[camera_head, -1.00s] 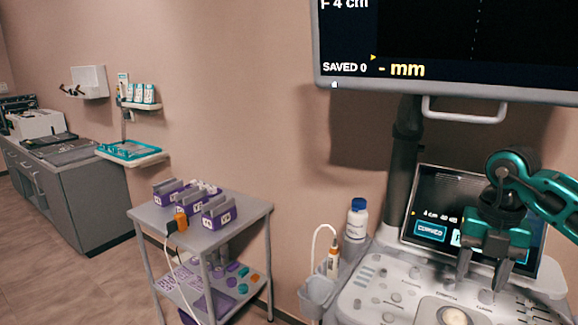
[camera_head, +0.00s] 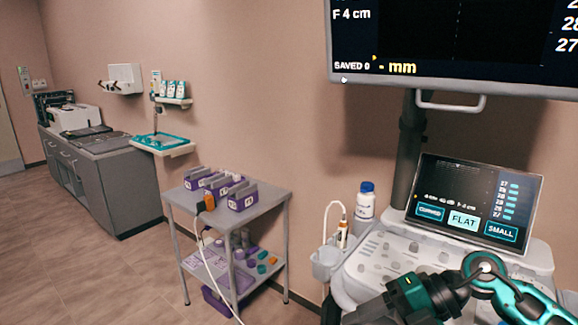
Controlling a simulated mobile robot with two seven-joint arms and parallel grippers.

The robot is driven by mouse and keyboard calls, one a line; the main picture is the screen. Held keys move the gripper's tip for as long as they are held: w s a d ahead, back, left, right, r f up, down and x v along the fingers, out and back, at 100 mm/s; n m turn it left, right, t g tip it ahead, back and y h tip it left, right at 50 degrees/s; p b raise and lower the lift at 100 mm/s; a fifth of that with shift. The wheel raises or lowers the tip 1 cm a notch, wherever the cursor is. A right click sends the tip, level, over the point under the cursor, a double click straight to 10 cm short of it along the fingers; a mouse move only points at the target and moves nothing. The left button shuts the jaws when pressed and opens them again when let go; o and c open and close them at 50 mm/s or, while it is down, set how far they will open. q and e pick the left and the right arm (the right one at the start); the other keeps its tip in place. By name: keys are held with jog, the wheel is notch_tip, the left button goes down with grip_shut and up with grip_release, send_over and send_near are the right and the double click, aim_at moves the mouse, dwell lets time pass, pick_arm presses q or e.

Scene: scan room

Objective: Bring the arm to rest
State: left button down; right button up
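One arm of mine, teal and black, comes in from the lower right in the head view. Its wrist (camera_head: 425,297) is over the front of the ultrasound console (camera_head: 375,260), pointing left and down. Its fingers are not clearly visible, so I cannot tell whether that gripper is open or shut. No arm comes in from the left. The console's touch screen (camera_head: 475,203) shows the buttons CURVED, FLAT and SMALL, with FLAT lit. The large monitor (camera_head: 450,45) above reads SAVED 0.
A grey trolley (camera_head: 262,210) with purple holders and an orange-ended probe (camera_head: 209,202) stands left of the console. A white bottle (camera_head: 365,205) and a probe in a cup (camera_head: 327,262) sit at the console's left edge. The floor (camera_head: 90,250) at left is clear.

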jog(key=a+r+m+t+y, duration=0.2)
jog(key=a+m+t+y, duration=0.2)
jog(key=a+y, duration=0.2)
jog(key=s+d+f+m+t+h, duration=0.1)
jog(key=d+f+m+t+h, duration=0.45)
jog(key=m, duration=0.55)
jog(key=s+d+f+m+t+h, duration=0.1)
jog(key=d+f+m+t+h, duration=0.2)
jog(key=f+m+t+h, duration=0.5)
jog(key=s+d+f+m+g+h, duration=0.1)
jog(key=s+f+m+g+h, duration=0.1)
jog(key=s+f+m+g, duration=0.4)
jog(key=s+f, duration=0.3)
jog(key=f, duration=0.1)
jog(key=shift+s+f+m+g, duration=0.25)
jog(key=shift+f+m+g, duration=0.05)
jog(key=shift+m+g, duration=0.1)
